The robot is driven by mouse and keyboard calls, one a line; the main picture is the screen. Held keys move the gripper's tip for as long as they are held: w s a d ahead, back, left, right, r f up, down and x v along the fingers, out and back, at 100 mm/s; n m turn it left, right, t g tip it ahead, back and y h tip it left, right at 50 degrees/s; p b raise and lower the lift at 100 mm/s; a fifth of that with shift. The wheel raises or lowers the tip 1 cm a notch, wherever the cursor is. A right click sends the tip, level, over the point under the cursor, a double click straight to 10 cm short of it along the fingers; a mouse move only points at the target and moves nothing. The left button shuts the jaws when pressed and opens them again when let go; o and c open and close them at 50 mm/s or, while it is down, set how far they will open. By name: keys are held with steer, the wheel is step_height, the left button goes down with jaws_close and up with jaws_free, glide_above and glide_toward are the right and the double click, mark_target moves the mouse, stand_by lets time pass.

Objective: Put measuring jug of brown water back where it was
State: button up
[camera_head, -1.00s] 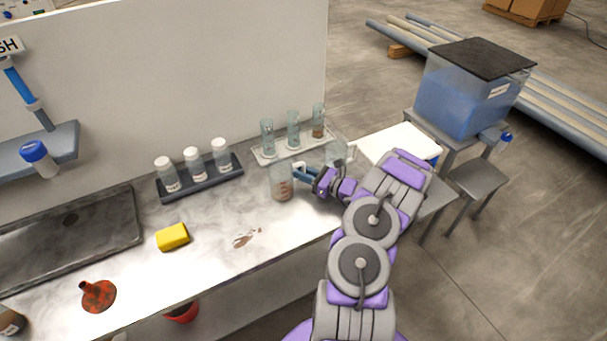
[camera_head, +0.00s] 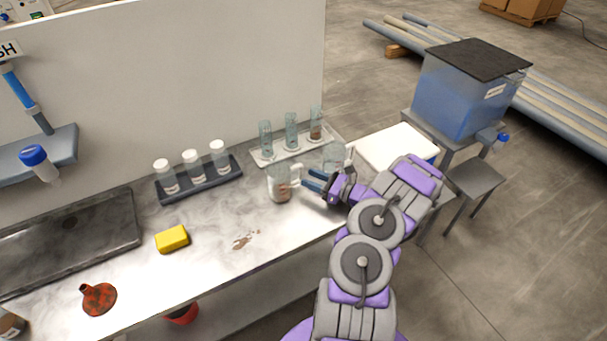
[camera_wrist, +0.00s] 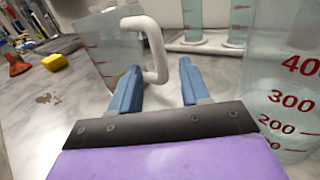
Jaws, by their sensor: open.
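The measuring jug of brown water (camera_head: 279,183) stands upright on the bench, its white handle toward my gripper. It also shows in the wrist view (camera_wrist: 98,50), at the upper left, with red marks and a white handle. My gripper (camera_head: 312,179) is open and empty, just right of the jug. In the wrist view my blue fingers (camera_wrist: 158,85) are apart, with the handle's lower end near the left finger; I cannot tell whether they touch. A second clear jug (camera_head: 334,156) with red numbers stands behind my gripper, and close on the right in the wrist view (camera_wrist: 285,95).
A white rack (camera_head: 290,150) with glass cylinders stands behind the jugs. A dark rack (camera_head: 200,182) with white-capped bottles is to the left. A yellow sponge (camera_head: 172,239), a brown spill (camera_head: 244,239) and a red funnel (camera_head: 98,299) are on the bench. Bare bench lies in front of the jug.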

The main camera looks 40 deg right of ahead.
steer(key=p+v, duration=0.1)
steer(key=v, duration=0.6)
steer(key=shift+s+d, duration=0.15)
steer(key=shift+s, duration=0.2)
steer(key=shift+s, duration=0.1)
